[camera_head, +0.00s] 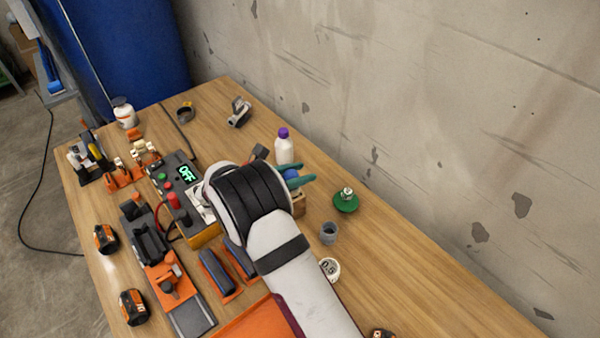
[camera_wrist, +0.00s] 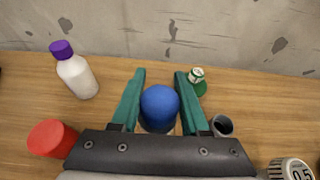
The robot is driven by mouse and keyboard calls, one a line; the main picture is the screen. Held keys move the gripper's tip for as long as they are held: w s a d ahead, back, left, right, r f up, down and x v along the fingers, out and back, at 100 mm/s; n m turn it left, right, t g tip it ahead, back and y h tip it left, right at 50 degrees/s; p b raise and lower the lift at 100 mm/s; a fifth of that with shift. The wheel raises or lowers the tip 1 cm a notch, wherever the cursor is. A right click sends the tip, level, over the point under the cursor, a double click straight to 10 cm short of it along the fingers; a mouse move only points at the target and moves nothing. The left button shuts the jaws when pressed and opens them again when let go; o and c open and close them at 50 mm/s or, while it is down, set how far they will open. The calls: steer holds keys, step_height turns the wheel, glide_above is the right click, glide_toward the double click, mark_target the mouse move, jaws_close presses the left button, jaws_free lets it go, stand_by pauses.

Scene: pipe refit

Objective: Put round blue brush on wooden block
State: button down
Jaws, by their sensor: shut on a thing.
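The round blue brush (camera_wrist: 160,105) sits between the two green fingers of my gripper (camera_wrist: 160,76) in the wrist view. The gripper is shut on it. In the head view a small part of the blue brush (camera_head: 291,174) shows beside the green fingers (camera_head: 301,181), and my arm covers the rest. The wooden block (camera_head: 299,203) shows in part just below the fingers, beside my wrist. Whether the brush touches the block cannot be told.
A white bottle with a purple cap (camera_head: 284,148) stands behind the gripper. A green round piece (camera_head: 346,201), a grey cup (camera_head: 328,233) and a white round item (camera_head: 330,268) are to the right. Tools crowd the left, including a control box (camera_head: 172,185). The table's far right is clear.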

steer(key=shift+f, duration=0.25)
steer(key=shift+c, duration=2)
jaws_free()
